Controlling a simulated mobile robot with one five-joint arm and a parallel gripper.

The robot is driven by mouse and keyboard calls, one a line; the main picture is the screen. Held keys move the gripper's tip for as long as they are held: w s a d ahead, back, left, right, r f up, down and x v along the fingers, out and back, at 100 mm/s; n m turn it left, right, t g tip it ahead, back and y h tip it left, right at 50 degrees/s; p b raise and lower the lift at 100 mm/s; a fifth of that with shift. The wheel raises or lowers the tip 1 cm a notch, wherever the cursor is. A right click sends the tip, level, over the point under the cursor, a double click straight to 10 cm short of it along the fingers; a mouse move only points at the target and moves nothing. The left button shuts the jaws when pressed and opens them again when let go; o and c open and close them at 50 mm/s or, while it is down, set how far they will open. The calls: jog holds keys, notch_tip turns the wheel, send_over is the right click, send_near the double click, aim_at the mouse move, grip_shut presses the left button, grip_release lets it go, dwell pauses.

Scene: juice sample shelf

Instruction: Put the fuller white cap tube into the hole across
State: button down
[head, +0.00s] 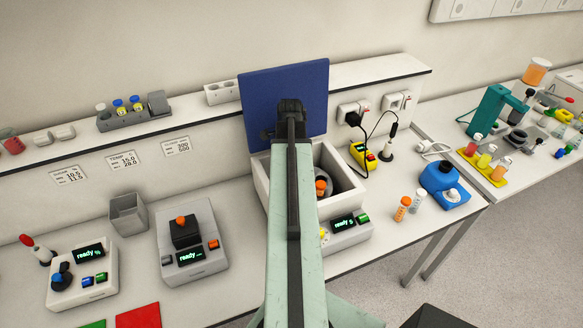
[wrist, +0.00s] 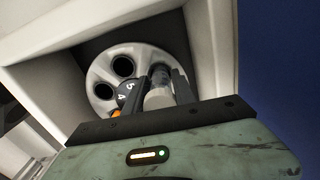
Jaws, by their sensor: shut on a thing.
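In the wrist view my gripper (wrist: 162,78) is shut on a pale tube (wrist: 158,97), with one dark finger on each side of it. The tube is over the right part of the grey rotor (wrist: 101,91). I cannot tell whether its lower end is inside a hole, and its fill level does not show. Two dark empty holes show on the rotor's left and upper side, beside the hub marked 5 and 4. An orange cap (wrist: 116,113) shows at the rotor's near edge. In the head view my arm hides the gripper and most of the rotor; an orange cap (head: 321,187) shows inside the centrifuge (head: 258,187).
The centrifuge's blue lid (head: 262,95) stands open behind it. White chamber walls (wrist: 45,75) surround the rotor closely. Two orange-capped tubes (head: 402,209) and a blue device (head: 441,180) stand to the right. A tube rack (head: 122,118) is on the shelf.

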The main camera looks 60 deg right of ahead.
jog(key=shift+r+p, duration=1.4)
jog(key=shift+r, duration=0.2)
jog(key=shift+f, duration=0.1)
jog(key=c, duration=0.9)
grip_release()
jog(key=shift+c, duration=0.2)
notch_tip(320, 180, up, 8)
jog(key=p, duration=0.8)
jog(key=shift+f, duration=0.1)
